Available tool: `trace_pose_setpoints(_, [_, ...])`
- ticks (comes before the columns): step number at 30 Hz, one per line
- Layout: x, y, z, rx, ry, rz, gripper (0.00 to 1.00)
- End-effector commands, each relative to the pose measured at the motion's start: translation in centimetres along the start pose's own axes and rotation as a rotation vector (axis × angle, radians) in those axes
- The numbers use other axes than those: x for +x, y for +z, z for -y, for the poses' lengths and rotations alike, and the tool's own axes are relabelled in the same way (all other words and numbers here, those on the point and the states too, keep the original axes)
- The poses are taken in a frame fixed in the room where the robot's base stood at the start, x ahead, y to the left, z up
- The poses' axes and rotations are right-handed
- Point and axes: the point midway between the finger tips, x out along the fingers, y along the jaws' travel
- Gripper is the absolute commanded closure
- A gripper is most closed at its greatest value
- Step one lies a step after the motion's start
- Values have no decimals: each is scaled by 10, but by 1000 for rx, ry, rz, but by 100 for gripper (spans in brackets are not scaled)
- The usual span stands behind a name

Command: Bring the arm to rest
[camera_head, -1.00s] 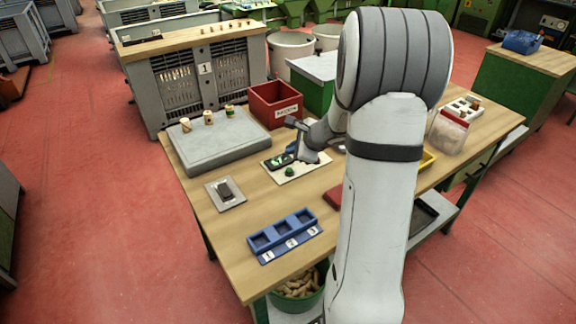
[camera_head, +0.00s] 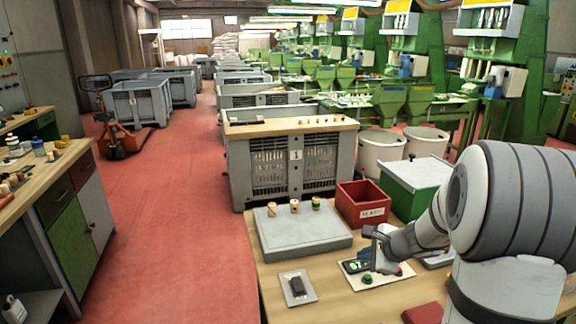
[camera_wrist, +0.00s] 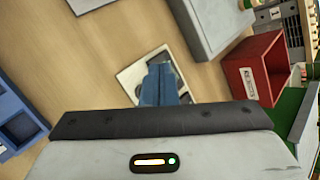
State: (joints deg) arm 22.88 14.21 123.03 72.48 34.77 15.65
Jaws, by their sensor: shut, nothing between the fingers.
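My gripper (camera_head: 374,240) is over the table, above a light control plate (camera_head: 385,284) with a dark display, a green button (camera_head: 367,279) and a red button. Its blue fingers (camera_wrist: 160,80) are together and empty in the wrist view, where they cover part of the plate (camera_wrist: 133,77). My arm reaches in from the right of the head view and hides part of the table. I cannot tell the exact gap between the fingertips and the plate.
A red box (camera_head: 362,213) stands behind the plate. A small plate with a dark block (camera_head: 298,288) lies in front of the slab. A blue tray (camera_wrist: 14,128) shows in the wrist view.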

Motion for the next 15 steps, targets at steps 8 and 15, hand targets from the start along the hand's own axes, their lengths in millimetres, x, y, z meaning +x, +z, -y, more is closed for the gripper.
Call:
trace_pose_setpoints(8, [-71,108,-83,-745,247,81,100])
trace_pose_setpoints(15, [-136,128,-161,-1342,476,73,100])
